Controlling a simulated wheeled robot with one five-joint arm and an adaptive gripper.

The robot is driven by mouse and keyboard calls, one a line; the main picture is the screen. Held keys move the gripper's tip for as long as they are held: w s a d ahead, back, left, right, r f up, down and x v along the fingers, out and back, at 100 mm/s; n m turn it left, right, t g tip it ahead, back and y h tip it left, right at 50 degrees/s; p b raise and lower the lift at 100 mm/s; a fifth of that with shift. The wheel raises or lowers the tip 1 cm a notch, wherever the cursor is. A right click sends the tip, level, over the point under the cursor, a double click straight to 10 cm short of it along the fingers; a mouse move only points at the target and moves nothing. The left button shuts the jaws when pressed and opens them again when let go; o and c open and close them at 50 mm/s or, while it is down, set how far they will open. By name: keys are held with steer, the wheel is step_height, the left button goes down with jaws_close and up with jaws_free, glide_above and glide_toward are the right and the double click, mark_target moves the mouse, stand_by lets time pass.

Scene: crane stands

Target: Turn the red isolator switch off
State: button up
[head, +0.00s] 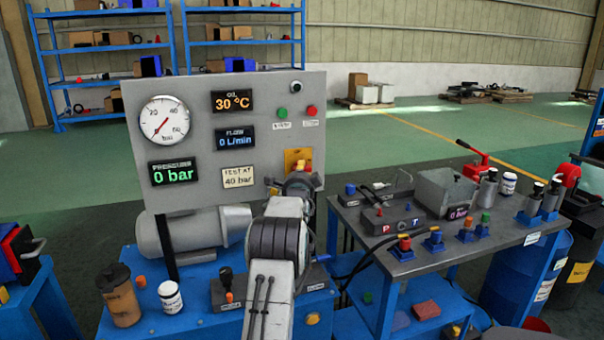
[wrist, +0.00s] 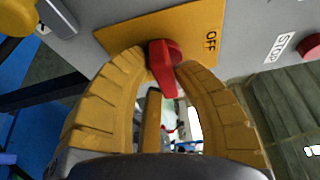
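The red isolator switch (wrist: 164,66) is a red handle on a yellow plate (wrist: 203,25) on the grey panel. In the wrist view its handle runs roughly down the picture, while the OFF label (wrist: 212,40) sits to its right. My gripper (wrist: 163,62) has one yellow finger on each side of the handle. The fingertips appear closed against its sides. In the head view my gripper (head: 299,176) is at the lower part of the yellow plate (head: 297,155) and hides the switch.
The grey panel (head: 200,95) carries a gauge, displays and green and red buttons; pressure reads 0 bar. A red stop button (wrist: 310,46) is right of the plate. A bench (head: 400,262) with valves stands right. A brown cup (head: 119,298) and white jar (head: 170,298) stand left.

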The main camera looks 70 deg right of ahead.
jaws_close()
steer(key=shift+f+b, duration=0.1)
steer(key=shift+b, duration=0.25)
steer(key=shift+f+n+b, duration=0.2)
steer(key=shift+n+b, duration=0.3)
steer(key=shift+b, duration=0.65)
steer(key=n+b, duration=0.1)
steer(key=b, duration=0.2)
steer(key=shift+h, duration=0.4)
steer(key=shift+r+b, duration=0.15)
steer(key=shift+b, duration=0.9)
steer(key=shift+r+n+b, duration=0.15)
steer(key=shift+n+b, duration=0.25)
steer(key=o, duration=0.5)
jaws_free()
